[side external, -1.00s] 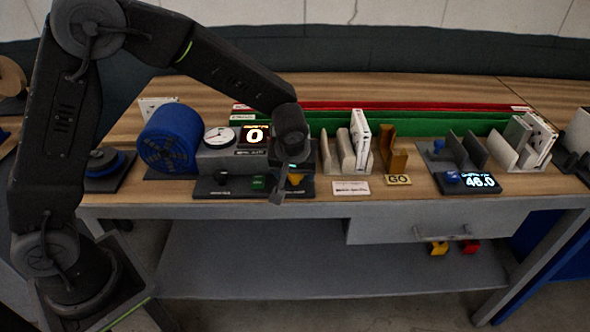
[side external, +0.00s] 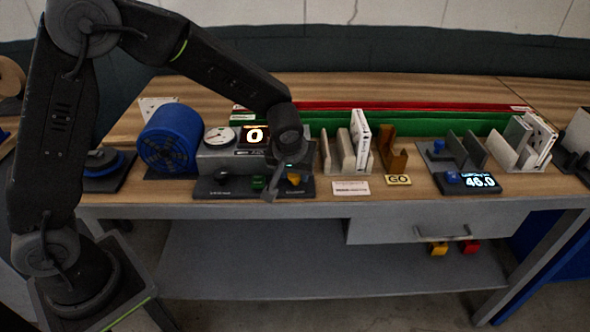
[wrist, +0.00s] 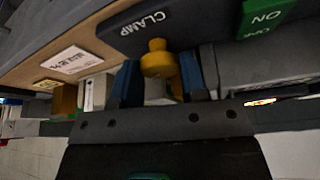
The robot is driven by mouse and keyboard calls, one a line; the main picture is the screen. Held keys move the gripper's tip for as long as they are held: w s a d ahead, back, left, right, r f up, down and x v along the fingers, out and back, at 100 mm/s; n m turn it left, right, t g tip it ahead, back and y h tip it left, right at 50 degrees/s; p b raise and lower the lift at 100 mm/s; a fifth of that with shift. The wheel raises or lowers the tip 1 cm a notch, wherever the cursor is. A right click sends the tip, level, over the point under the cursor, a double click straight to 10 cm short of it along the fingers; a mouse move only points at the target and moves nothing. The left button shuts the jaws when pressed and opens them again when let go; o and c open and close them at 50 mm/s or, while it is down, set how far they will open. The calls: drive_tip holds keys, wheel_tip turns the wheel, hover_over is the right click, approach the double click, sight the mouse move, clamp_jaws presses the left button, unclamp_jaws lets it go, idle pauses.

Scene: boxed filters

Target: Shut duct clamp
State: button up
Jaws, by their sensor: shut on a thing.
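The yellow clamp lever (wrist: 158,62) stands at the dark plate marked CLAMP (wrist: 130,30) in the wrist view. My gripper (wrist: 160,82) has its two blue-sided fingers on either side of the yellow lever and is shut on it. In the side external view the yellow clamp part (side external: 294,177) shows beside my gripper (side external: 272,190), at the right end of the dark control strip (side external: 225,188). My fingers and wrist hide part of the lever. How far the clamp is turned cannot be told.
A green ON switch (wrist: 262,14) is close to the clamp. A blue fan drum (side external: 168,140), a gauge (side external: 219,136) and a display reading 0 (side external: 254,135) stand behind and left. Upright holders with a white boxed filter (side external: 360,138) stand right. A GO tag (side external: 398,180) lies at the front.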

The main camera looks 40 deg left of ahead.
drive_tip(key=m+h, duration=0.1)
drive_tip(key=m, duration=0.2)
drive_tip(key=shift+t, duration=0.3)
drive_tip(key=o, duration=0.9)
drive_tip(key=v, duration=1.4)
drive_tip(key=shift+a, duration=0.1)
